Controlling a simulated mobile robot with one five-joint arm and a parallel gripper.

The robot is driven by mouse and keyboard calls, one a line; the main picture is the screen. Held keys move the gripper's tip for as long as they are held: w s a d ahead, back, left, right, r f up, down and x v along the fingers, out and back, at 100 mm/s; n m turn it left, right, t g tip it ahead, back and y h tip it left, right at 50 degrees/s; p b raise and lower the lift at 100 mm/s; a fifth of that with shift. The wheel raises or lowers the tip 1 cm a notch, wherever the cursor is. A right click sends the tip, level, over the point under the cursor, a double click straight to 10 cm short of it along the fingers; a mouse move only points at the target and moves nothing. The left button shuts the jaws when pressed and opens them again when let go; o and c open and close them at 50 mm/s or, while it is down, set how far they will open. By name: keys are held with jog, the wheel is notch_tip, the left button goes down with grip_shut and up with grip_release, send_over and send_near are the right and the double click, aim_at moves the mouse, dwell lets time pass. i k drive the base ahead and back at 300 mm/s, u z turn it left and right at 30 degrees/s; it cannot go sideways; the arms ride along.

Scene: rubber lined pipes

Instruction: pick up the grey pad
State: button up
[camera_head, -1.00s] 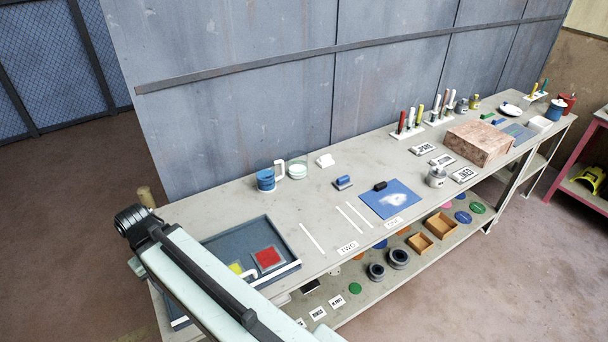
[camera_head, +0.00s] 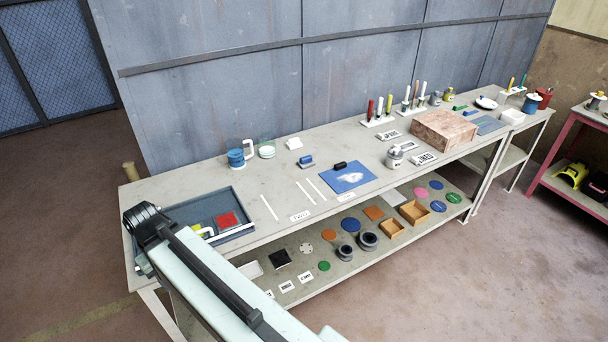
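I cannot pick out a grey pad with certainty. A flat grey-blue sheet (camera_head: 489,124) lies on the bench top at the far right, behind the reddish block. A blue-grey tray (camera_head: 240,193) at the near left end holds a red square (camera_head: 227,220) and something yellow, partly covered by my arm. My arm reaches up from the bottom of the picture to a black joint over the left end of the bench. The fingers of my gripper do not show.
The reddish block (camera_head: 444,134), a blue mat (camera_head: 347,178), a blue mug (camera_head: 237,158) and marker racks stand on the bench. The lower shelf holds orange trays (camera_head: 392,228), dark rings and coloured discs. The floor in front is clear. A pink-framed table (camera_head: 557,150) stands at the right.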

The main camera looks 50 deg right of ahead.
aim_at(305, 162)
jog(key=u, duration=5.65)
jog(key=k, duration=0.9)
jog(key=z, duration=5.75)
